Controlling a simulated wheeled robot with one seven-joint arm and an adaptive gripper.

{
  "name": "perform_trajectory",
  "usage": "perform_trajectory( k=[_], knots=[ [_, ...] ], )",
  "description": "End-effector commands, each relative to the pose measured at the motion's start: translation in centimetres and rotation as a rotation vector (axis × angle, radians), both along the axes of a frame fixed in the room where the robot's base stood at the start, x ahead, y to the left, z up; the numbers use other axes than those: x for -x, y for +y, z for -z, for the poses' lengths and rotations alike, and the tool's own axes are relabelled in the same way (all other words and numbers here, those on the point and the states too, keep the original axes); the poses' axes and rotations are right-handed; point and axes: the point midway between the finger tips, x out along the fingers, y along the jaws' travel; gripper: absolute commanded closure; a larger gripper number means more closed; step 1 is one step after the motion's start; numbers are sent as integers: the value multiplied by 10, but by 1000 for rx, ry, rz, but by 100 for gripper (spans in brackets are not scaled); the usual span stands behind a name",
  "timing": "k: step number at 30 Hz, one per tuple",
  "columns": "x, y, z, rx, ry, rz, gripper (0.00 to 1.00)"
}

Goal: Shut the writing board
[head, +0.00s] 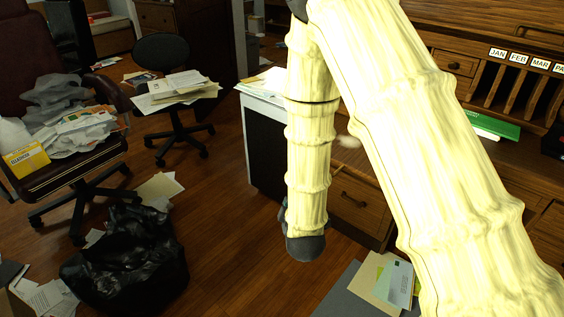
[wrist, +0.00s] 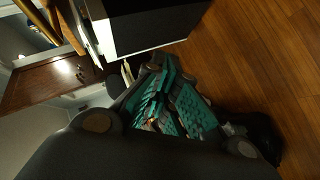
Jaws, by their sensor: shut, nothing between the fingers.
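The wooden desk (head: 355,205) stands at the right in the head view, with drawers below and cubbyholes above. I cannot clearly make out the writing board; my pale arm covers much of the desk front. In the wrist view, a brown wooden panel with a small knob (wrist: 45,78) lies at the left, and I cannot tell whether it is the board. My gripper (wrist: 158,104) has teal finger pads and is shut and empty. It is apart from that panel. In the head view it is almost wholly hidden behind my arm.
A dark cabinet with a white edge (head: 262,148) stands beside the desk; it also shows in the wrist view (wrist: 150,28). A black bag (head: 128,262), an office chair (head: 160,50) and scattered papers crowd the left. Some wooden floor (head: 230,220) is clear between.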

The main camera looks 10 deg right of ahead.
Motion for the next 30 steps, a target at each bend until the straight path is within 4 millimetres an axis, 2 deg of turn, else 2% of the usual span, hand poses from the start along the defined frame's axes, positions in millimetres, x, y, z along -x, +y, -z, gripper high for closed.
perform_trajectory(
  k=[1, 6, 12, 16, 23, 30],
  knots=[
    [-12, 5, 2, 47, -52, -19, 100],
    [-40, 19, -29, 228, -208, -65, 100],
    [-57, 31, -64, 398, -342, -80, 100],
    [-61, 36, -78, 460, -386, -80, 100],
    [-71, 36, -84, 487, -404, -77, 100],
    [-106, 31, -83, 482, -403, -75, 100]
  ],
)
